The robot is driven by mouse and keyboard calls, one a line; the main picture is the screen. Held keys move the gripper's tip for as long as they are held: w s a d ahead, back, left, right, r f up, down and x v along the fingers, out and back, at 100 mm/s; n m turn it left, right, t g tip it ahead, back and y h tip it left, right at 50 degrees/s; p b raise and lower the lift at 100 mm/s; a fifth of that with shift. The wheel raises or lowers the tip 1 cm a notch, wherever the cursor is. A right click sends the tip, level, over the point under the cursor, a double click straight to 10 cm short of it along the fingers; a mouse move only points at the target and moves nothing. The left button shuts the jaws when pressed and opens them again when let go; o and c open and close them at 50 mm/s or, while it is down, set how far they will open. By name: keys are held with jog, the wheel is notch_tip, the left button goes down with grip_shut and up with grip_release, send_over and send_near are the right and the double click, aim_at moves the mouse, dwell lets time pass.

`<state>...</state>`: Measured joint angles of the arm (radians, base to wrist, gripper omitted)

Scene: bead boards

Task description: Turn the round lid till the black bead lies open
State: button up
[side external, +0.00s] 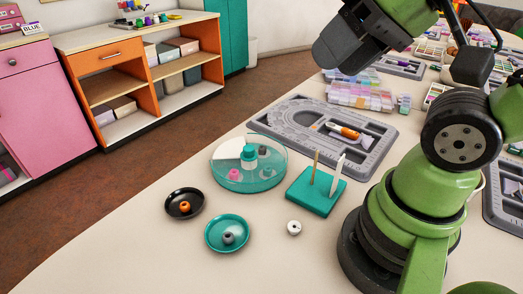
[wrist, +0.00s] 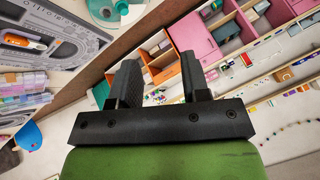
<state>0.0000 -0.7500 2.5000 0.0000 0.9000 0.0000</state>
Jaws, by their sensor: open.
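A round box with a clear lid (side external: 275,157) stands on the cream table in the side view, with a teal knob (side external: 249,153) at its centre. A white wedge shows at the lid's back left. A pink bead (side external: 234,175) lies at its front left, and a greyish bead shape shows dimly at its front right. I cannot make out a black bead. Part of the lid also shows at the top edge of the wrist view (wrist: 101,10). My gripper (wrist: 160,75) is open and empty, raised well away from the lid.
A teal block (side external: 311,203) with upright sticks stands right. A grey bead board (side external: 375,152) lies behind.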

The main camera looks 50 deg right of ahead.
jog(key=shift+o, duration=0.4)
jog(key=shift+o, duration=0.8)
jog(key=shift+w, duration=0.1)
jog(key=m+g+h, duration=0.1)
jog(key=g+h, duration=0.1)
jog(key=g, duration=0.5)
send_over(249, 148)
notch_tip(249, 148, down, 16)
jog(key=shift+d+f, duration=0.1)
jog(key=shift+f, duration=0.8)
notch_tip(249, 148, down, 9)
jog(key=shift+f, duration=0.15)
